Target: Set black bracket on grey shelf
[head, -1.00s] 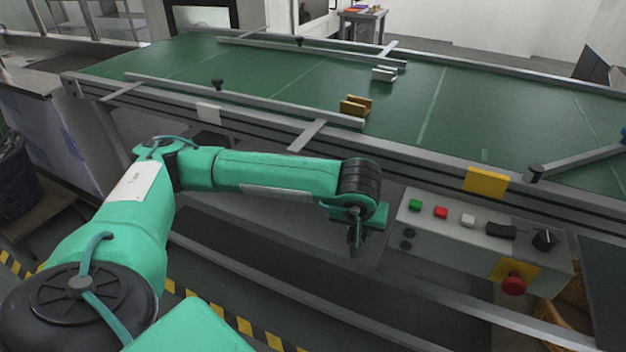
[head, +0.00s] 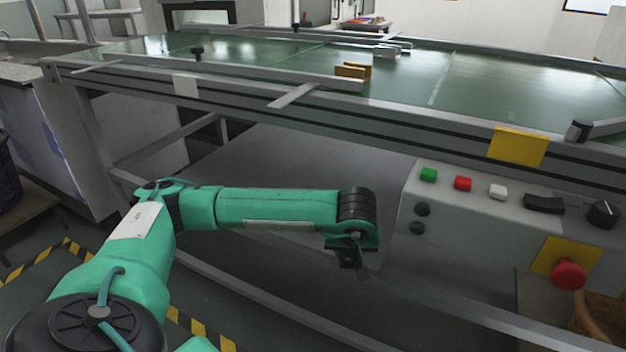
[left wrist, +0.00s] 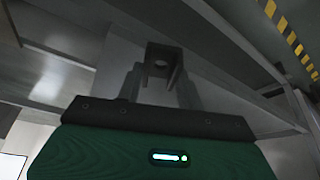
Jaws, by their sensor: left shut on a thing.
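My left gripper (head: 354,262) is low in front of the conveyor frame, below the belt's height. In the left wrist view, the black bracket (left wrist: 162,62) is between the fingertips of my left gripper (left wrist: 160,82), which is shut on it. The bracket is a dark U-shaped piece with a round hole. In the head view it is too small and dark to tell from the fingers. A broad grey shelf (head: 300,160) lies under the conveyor, behind and above the gripper in the picture. My right gripper is not in view.
The green conveyor belt (head: 470,85) carries a yellow bracket (head: 352,71) and a light grey one (head: 386,50). A control box (head: 470,230) with a red stop knob (head: 568,274) stands right of the gripper. A long frame rail (head: 270,295) runs below it.

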